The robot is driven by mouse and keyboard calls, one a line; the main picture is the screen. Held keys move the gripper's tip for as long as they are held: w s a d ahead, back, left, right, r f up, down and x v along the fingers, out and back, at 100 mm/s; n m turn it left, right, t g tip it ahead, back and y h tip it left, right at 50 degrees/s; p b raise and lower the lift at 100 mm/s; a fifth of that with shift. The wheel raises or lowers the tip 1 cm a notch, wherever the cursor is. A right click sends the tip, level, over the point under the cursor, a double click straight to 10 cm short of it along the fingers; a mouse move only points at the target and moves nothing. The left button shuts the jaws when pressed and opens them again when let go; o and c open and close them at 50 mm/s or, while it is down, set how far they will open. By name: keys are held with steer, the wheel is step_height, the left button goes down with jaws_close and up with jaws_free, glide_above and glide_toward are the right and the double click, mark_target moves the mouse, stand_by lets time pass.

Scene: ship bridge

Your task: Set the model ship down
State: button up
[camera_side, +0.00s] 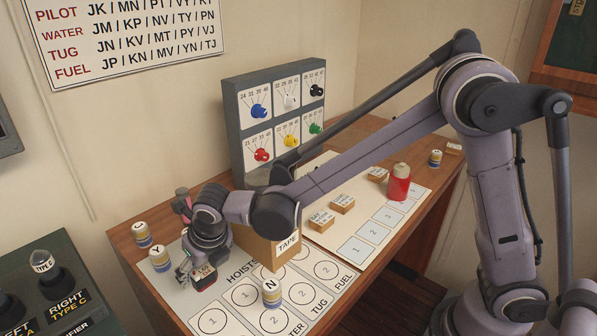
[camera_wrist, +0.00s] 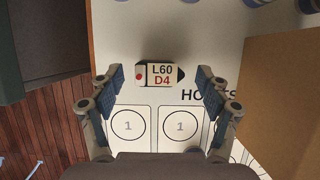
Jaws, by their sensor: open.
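The model ship (camera_wrist: 160,75), a small dark-hulled piece with a white top marked L60 D4 and a red dot at one end, appears to lie on the white hoist board (camera_wrist: 120,40), above two squares marked 1. In the side view the ship (camera_side: 204,279) shows just under my gripper (camera_side: 193,272), near the board's left part. In the wrist view my gripper (camera_wrist: 160,82) is open, with one finger on each side of the ship and a visible gap at both ends. The side view partly hides the ship behind the fingers.
A cardboard TAPE box (camera_side: 264,248) stands close to the right of my gripper. An N drum (camera_side: 271,293) stands on the board in front; C (camera_side: 141,234) and Y (camera_side: 159,258) drums stand at left. A red canister (camera_side: 398,182) and a knob panel (camera_side: 235,125) are farther back.

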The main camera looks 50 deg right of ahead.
steer(key=v, duration=1.1)
